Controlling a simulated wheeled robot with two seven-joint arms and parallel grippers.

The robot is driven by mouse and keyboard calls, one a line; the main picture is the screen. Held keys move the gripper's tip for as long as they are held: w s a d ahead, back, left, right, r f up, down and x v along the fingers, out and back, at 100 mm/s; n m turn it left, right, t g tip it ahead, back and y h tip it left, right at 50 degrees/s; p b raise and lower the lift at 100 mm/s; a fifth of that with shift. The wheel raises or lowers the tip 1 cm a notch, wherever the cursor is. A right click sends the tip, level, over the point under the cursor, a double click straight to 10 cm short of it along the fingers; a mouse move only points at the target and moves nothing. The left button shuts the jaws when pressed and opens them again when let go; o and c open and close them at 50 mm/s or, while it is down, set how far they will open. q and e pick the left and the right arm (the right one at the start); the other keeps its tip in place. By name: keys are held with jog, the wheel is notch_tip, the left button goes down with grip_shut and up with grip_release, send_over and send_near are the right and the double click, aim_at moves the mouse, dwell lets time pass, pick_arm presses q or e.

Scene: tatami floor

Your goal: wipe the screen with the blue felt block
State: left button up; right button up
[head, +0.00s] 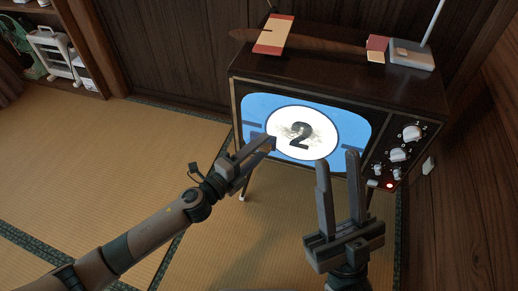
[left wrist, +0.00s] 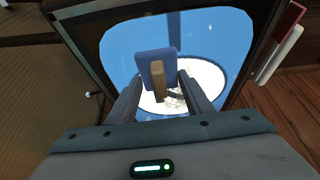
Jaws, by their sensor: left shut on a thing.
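The television screen (head: 345,124) is lit blue with a white circle and a black "2", and a greyish smudge lies across the figure. It fills much of the left wrist view (left wrist: 215,40). My left gripper (head: 262,146) is at the lower left part of the screen, shut on the blue felt block (left wrist: 156,62). The block has a tan wooden part between the fingers and its blue side faces the screen; I cannot tell whether it touches the glass. In the head view the block is mostly hidden. My right gripper (head: 338,160) is open and empty, in front of the screen's lower right.
White knobs (head: 412,132) and a red light are on the set's right panel. A grey antenna box (head: 408,54) and a red-and-cream item (head: 273,35) lie on the wooden top (head: 330,68). Shelves stand back left. The tatami floor (head: 130,140) at left is clear.

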aim_at(269, 152)
pick_arm(q)
jog(key=shift+w+d, duration=0.15)
jog(key=shift+w, duration=0.35)
jog(key=shift+w+d, duration=0.15)
jog(key=shift+w, duration=0.35)
dwell(0.6)
jog(key=shift+d, duration=0.1)
jog(key=shift+s+d+p, duration=0.25)
jog(key=shift+d+p, duration=0.05)
jog(key=shift+d, duration=0.35)
jog(key=shift+s+d+p, duration=0.25)
jog(key=shift+d+p, duration=0.05)
jog(key=shift+d, duration=0.3)
jog(key=shift+s+d, duration=0.15)
jog(key=shift+d, duration=0.15)
jog(key=shift+d, duration=0.1)
jog(key=shift+s+d+p, duration=0.2)
jog(key=shift+d+p, duration=0.05)
jog(key=shift+d, duration=0.55)
jog(key=shift+s+d+p, duration=0.2)
jog(key=shift+d, duration=0.55)
jog(key=shift+d+r, duration=0.1)
jog(key=shift+d, duration=0.05)
